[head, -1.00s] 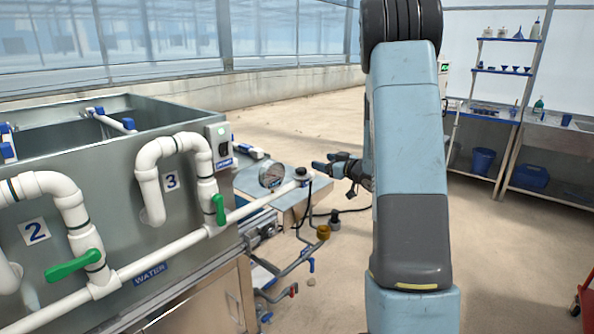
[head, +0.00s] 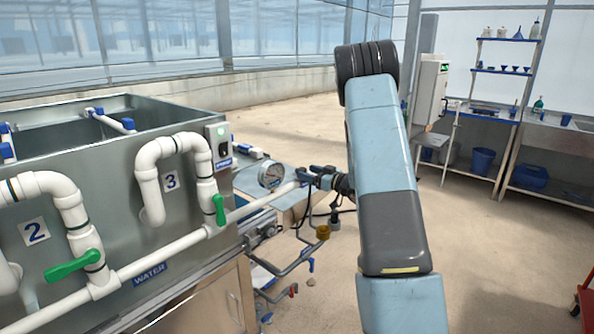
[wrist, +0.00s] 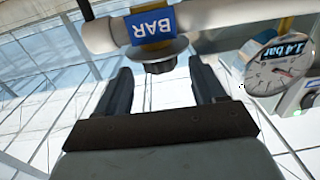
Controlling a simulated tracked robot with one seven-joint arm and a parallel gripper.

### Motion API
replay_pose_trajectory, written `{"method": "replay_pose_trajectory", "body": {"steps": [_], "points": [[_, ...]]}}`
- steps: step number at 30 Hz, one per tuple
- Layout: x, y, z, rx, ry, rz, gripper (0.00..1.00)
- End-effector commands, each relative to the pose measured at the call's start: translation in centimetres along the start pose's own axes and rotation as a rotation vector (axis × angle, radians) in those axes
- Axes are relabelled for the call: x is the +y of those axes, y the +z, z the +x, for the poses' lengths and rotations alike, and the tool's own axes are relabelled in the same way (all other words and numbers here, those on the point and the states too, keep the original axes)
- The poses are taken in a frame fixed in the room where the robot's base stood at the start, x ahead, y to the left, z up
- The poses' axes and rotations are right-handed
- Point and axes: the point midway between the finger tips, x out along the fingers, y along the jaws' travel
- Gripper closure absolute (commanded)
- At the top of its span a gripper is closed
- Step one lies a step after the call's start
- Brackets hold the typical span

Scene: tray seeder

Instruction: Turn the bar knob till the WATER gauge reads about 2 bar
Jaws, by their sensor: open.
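The bar knob (wrist: 160,66) is dark and ribbed, under a pale collar on the white pipe, beside a blue BAR label (wrist: 152,29). My gripper (wrist: 162,76) is open, its two dark fingers on either side of the knob, with gaps visible. I cannot tell how deep the knob sits between them. In the head view my gripper (head: 309,176) is at the right end of the pipe and hides most of the knob. The round gauge (wrist: 276,68) shows about 1.4 bar in the wrist view; it also stands left of my gripper in the head view (head: 271,175).
The white WATER pipe (head: 125,272) runs along the steel tank (head: 115,165), with green-handled valves (head: 72,266). Hoses and brass fittings (head: 323,232) hang below my gripper. A grey cabinet (head: 430,90) and shelves stand behind. The floor at right is mostly clear.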

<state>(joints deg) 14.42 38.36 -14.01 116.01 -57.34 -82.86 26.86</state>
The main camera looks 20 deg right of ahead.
Motion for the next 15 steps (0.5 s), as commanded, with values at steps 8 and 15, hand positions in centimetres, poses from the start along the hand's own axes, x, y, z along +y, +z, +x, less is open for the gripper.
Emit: {"method": "replay_pose_trajectory", "body": {"steps": [8, 15], "points": [[0.0, 0.0, 4.4, -0.001, -0.001, -0.001, 0.31], [0.0, 0.0, 6.1, 0.000, 0.001, 0.000, 0.31]]}}
